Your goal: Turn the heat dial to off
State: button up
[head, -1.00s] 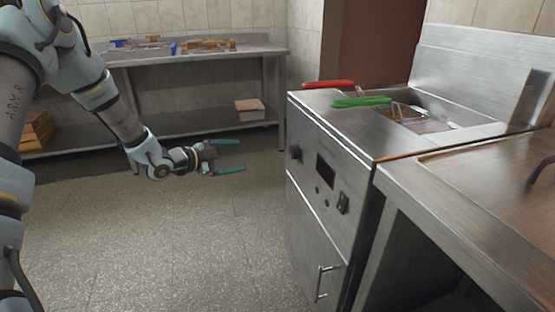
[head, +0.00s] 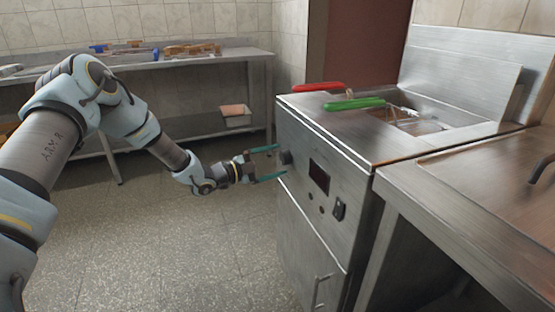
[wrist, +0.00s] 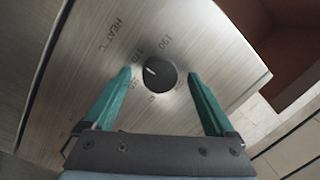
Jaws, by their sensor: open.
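The heat dial (wrist: 159,74) is a round black knob with a white pointer line, on the steel front panel of the fryer (head: 318,215). The dial also shows in the head view (head: 285,157) at the panel's left. My gripper (head: 277,162) is open, its teal fingers pointing at the panel. In the wrist view my gripper (wrist: 163,76) has one finger on each side of the dial, apart from it; I cannot tell the remaining depth gap.
The panel also has a dark display (head: 319,177) and a rocker switch (head: 339,210). Red (head: 319,87) and green (head: 355,104) basket handles stick out above the panel. A steel table (head: 190,58) stands behind; the floor at left is open.

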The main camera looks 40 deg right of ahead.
jog(key=shift+s+d, duration=0.15)
jog(key=shift+d, duration=0.35)
jog(key=c, duration=1.4)
